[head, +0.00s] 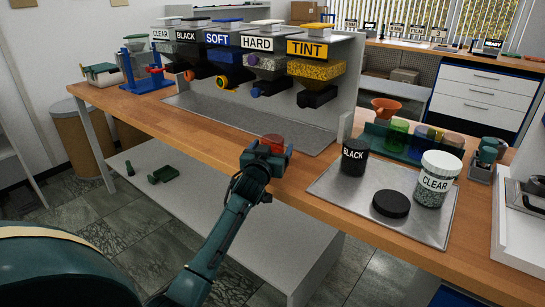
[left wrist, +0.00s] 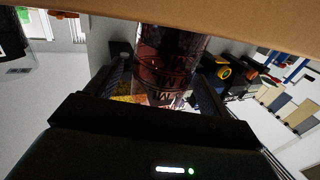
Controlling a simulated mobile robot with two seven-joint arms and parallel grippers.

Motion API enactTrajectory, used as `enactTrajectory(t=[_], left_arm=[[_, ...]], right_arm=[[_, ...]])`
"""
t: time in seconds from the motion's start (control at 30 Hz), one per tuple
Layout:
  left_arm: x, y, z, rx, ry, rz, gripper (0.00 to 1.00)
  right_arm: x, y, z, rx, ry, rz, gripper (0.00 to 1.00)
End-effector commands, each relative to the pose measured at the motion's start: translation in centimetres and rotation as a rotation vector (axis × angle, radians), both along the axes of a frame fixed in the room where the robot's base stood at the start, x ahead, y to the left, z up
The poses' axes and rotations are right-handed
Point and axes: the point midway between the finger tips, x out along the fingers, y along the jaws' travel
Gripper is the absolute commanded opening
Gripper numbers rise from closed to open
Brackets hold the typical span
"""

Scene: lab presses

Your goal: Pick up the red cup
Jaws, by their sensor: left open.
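The red cup (head: 273,140) stands on the wooden bench near its front edge, in front of the dispenser rack. In the head view its lower part is hidden by my left gripper (head: 267,158). In the left wrist view the cup (left wrist: 168,65) is see-through dark red with printed markings. It lies between the two fingers of my left gripper (left wrist: 162,85), one on each side. The fingers are open around it; I cannot tell whether either touches it. My right gripper is not in view.
A rack (head: 345,85) with dispensers labelled CLEAR, BLACK, SOFT, HARD and TINT stands behind the cup. To the right, a metal tray (head: 332,185) holds a BLACK jar (head: 354,158), a CLEAR jar (head: 436,180) and a black lid (head: 391,204). Colored cups stand behind it.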

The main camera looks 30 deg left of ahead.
Motion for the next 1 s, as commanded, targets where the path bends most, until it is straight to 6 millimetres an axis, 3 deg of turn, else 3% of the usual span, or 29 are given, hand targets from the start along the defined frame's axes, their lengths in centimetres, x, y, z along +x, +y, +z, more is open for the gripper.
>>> enactTrajectory(t=[0.13,0.4,1.0], left_arm=[[1.15,0.37,0.01,-0.001,0.000,0.000,0.81],[1.28,0.43,0.00,0.000,0.000,0.000,0.80],[1.25,0.42,0.02,0.000,0.000,0.000,0.33]], right_arm=[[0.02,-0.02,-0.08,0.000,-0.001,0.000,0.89],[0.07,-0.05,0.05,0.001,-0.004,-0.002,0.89],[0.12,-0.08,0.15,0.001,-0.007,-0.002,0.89]])
